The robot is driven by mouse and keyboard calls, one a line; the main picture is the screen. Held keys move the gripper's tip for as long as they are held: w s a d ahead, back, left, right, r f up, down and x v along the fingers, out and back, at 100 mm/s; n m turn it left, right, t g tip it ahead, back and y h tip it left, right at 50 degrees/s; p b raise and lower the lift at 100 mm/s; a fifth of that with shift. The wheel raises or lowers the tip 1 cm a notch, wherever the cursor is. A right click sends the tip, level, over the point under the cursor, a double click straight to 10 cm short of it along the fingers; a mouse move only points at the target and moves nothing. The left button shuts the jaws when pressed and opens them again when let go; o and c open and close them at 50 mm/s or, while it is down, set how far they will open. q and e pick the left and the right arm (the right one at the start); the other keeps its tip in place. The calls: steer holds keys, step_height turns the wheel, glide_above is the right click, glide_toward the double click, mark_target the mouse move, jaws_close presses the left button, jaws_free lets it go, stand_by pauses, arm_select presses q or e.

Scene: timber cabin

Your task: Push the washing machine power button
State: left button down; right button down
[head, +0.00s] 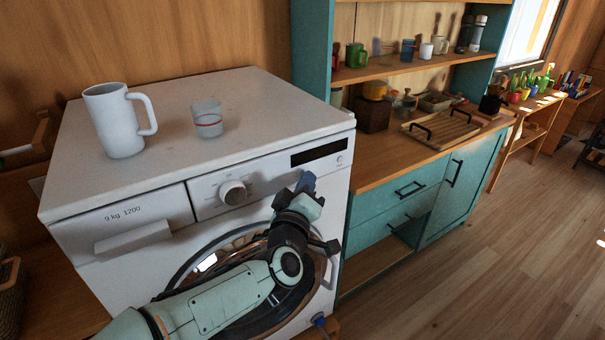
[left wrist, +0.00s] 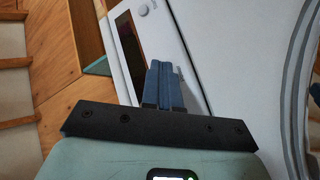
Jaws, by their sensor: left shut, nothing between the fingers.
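The white washing machine (head: 262,90) fills the left and middle of the head view. Its power button (head: 339,160) is a small round mark on the panel, below the right end of the black display (head: 320,152). The button (left wrist: 143,10) also shows at the top of the left wrist view, beside the display (left wrist: 128,52). My left gripper (head: 306,182) is shut and empty, in front of the panel below the display and left of the button. In the left wrist view its blue fingers (left wrist: 163,72) are together, apart from the button. Contact with the panel cannot be told.
A white mug (head: 116,125) and a clear cup (head: 207,120) stand on the machine. A dial (head: 233,193) is left of my gripper. A teal cabinet (head: 400,200) adjoins on the right. A small blue and dark part at the bottom edge may be my right gripper.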

arm_select(q)
steer(key=shift+s+d, duration=0.3)
steer(key=shift+s, duration=0.15)
steer(key=s+d, duration=0.3)
steer(key=s, duration=0.2)
steer(key=shift+d+p, duration=0.25)
steer(key=shift+p, duration=0.1)
